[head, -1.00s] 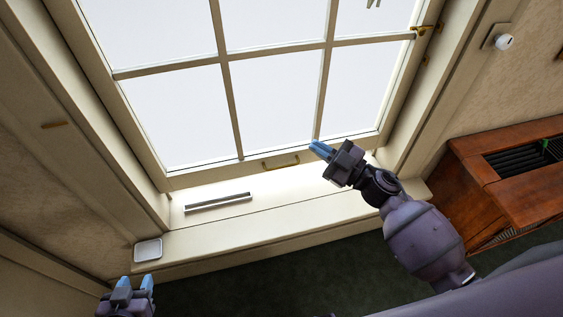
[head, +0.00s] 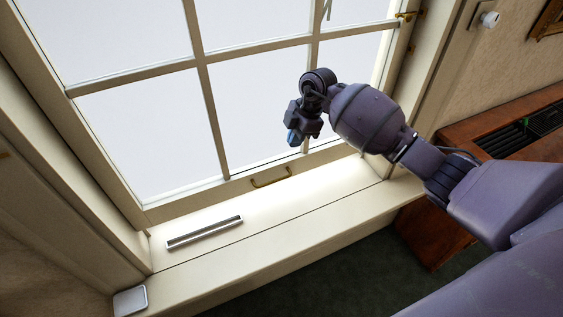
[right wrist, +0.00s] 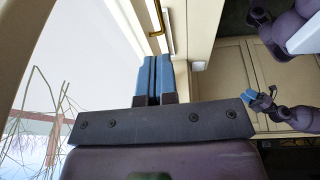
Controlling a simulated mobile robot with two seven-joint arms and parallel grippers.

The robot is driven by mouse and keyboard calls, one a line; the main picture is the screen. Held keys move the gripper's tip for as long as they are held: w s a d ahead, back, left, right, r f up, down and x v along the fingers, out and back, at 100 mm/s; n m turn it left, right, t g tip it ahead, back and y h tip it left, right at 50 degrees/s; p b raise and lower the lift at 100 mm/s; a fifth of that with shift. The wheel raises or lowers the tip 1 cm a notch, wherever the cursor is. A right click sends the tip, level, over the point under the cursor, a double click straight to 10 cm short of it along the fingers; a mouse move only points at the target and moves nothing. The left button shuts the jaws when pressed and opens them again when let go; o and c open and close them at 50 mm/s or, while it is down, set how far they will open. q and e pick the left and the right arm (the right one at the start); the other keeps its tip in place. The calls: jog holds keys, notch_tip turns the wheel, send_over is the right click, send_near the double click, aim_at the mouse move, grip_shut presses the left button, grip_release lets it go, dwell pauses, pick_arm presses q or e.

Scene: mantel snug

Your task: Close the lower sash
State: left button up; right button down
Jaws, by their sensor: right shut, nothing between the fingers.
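The lower sash (head: 236,182) is a cream frame with several panes in the head view. A brass handle (head: 271,178) sits on its bottom rail, and the handle also shows in the right wrist view (right wrist: 157,20). The sill below is brightly lit; I cannot tell how large any gap under the rail is. My right gripper (head: 292,138) is shut and empty, in front of the panes, above and right of the handle. Its blue fingers lie together in the right wrist view (right wrist: 153,80). My left gripper (right wrist: 249,97) shows small there, away from the window; its opening is unclear.
A metal-edged slotted strip (head: 205,233) lies on the sill (head: 290,222). A small white square object (head: 130,300) is at the sill's left end. A wooden cabinet with a dark grille (head: 512,133) stands at right. A brass fitting (head: 408,15) is on the right frame.

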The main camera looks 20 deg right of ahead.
aim_at(280, 178)
jog(key=b+x, duration=0.1)
jog(key=x, duration=0.3)
jog(key=b+x, duration=0.1)
jog(key=x, duration=0.4)
jog(key=d+b+x, duration=0.1)
jog(key=b+x, duration=0.1)
jog(key=x, duration=0.2)
jog(key=shift+w+f, duration=0.15)
jog(key=shift+f, duration=0.25)
pick_arm(q)
jog(key=f, duration=0.4)
jog(key=shift+s+a+g, duration=0.15)
jog(key=shift+s+g, duration=0.1)
jog(key=shift+g, duration=0.05)
pick_arm(e)
jog(key=shift+w, duration=0.1)
